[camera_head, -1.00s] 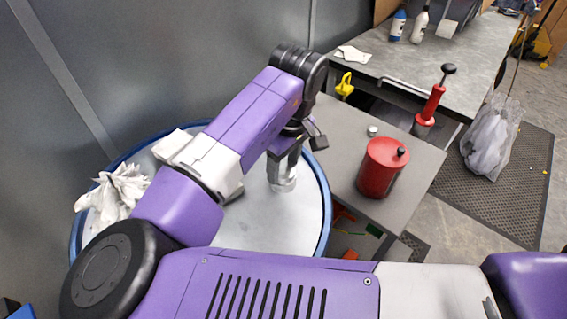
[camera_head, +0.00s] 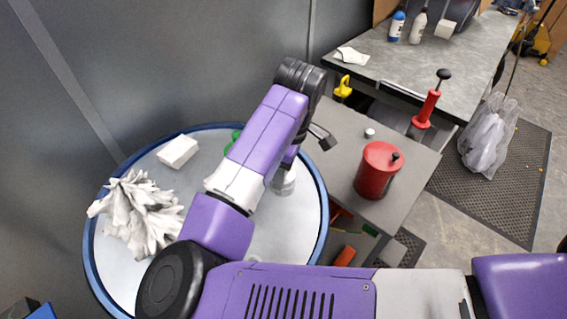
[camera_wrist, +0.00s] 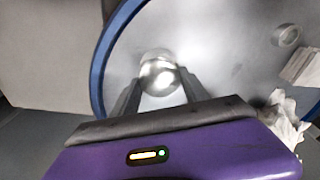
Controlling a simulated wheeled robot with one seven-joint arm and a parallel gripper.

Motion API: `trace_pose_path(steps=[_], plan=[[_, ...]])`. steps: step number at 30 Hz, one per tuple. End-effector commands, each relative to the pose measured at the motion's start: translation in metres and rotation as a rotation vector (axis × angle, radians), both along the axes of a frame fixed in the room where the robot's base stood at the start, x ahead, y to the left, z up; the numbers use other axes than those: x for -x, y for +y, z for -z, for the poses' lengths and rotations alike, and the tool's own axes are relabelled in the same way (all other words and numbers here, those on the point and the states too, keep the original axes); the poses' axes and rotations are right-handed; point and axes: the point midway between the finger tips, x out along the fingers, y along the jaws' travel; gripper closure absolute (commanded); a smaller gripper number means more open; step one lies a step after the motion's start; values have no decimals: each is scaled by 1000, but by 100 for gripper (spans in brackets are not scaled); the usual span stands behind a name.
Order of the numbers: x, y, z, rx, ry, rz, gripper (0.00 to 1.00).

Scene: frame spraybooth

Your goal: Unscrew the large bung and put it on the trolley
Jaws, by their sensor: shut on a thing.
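The drum (camera_head: 92,262) has a pale top and a blue rim, in the head view at lower left. My gripper (camera_wrist: 158,86) has its two fingers on either side of the large bung (camera_wrist: 158,70), a shiny round metal piece, and is shut on it. In the head view the bung (camera_head: 284,183) shows as a silvery shape below my arm, near the drum's right side; my arm hides most of the fingers. I cannot tell whether the bung is clear of the drum top. The trolley (camera_head: 418,168) stands right of the drum with a grey top.
A red can (camera_head: 378,171), a small pale cap (camera_head: 369,133) and a red pump (camera_head: 427,108) are at the trolley. Its front-left top is partly clear. White rags (camera_head: 140,215) and a white block (camera_head: 178,150) lie on the drum. A small ring-like fitting (camera_wrist: 287,35) shows in the wrist view.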

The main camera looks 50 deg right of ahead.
Motion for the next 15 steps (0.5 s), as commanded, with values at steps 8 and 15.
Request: trace_pose_path(steps=[8,15], plan=[[0,0,0,1,0,-21,79],[1,-1,-3,1,3,-78,79]])
